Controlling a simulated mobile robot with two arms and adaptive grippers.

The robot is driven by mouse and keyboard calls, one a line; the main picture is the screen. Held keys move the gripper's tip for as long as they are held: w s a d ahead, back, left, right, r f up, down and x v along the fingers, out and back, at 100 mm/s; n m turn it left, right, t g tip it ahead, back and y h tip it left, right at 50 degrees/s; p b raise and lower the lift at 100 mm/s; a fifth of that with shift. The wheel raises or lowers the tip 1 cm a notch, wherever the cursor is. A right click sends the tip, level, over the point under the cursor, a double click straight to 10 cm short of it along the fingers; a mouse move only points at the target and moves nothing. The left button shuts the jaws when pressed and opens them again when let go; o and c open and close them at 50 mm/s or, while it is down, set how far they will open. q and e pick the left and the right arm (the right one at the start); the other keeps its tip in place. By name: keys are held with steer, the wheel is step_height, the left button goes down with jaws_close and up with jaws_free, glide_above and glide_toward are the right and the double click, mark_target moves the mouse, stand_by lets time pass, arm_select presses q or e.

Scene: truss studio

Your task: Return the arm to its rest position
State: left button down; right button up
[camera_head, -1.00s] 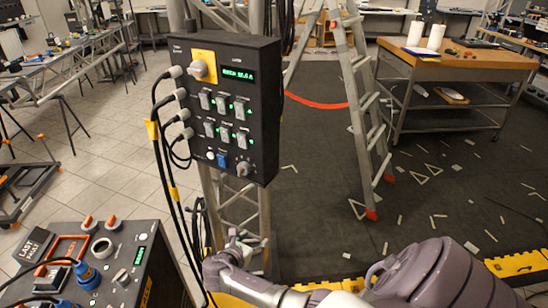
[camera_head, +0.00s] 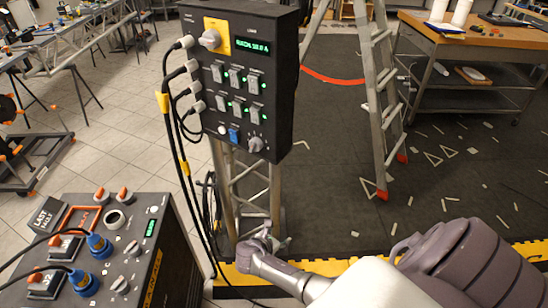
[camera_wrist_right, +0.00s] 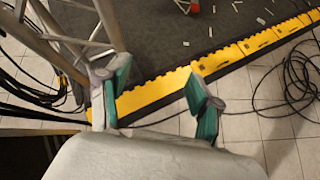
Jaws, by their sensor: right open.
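My right gripper (camera_head: 262,241) reaches in from the lower right in the head view, low in front of the truss tower. In the right wrist view its two green-padded fingers (camera_wrist_right: 158,100) stand wide apart with nothing between them. The floor and the yellow edge strip show past them. My right forearm and elbow fill the lower right of the head view. My left arm is not in view.
A black control box (camera_head: 241,85) with cables hangs on the truss tower (camera_head: 247,190). A dark console (camera_head: 110,245) stands at lower left. A ladder (camera_head: 378,110) and wooden workbench (camera_head: 470,45) stand behind. A cable coil (camera_wrist_right: 298,75) lies on the floor.

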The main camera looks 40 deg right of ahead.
steer(key=s+a+f+m+g+y, duration=0.1)
steer(key=s+a+f+m+y, duration=0.25)
steer(key=s+f, duration=0.6)
steer(key=s+a+f+m+g+y, duration=0.1)
steer(key=s+a+f+m+y, duration=0.25)
steer(key=s+f, duration=0.6)
steer(key=s+a+f+m+y, duration=0.1)
steer(key=s+a+f+m, duration=0.1)
steer(key=s, duration=0.5)
steer(key=s+a+f+m+y, duration=0.1)
steer(key=s+a+f+m, duration=0.1)
steer(key=s+m, duration=0.3)
steer(key=s+a+f+m+g, duration=0.1)
steer(key=s+a+f+m, duration=0.1)
steer(key=s, duration=0.7)
steer(key=shift+a+m+y, duration=0.4)
steer(key=shift+a+m, duration=0.15)
steer(key=shift+m, duration=0.35)
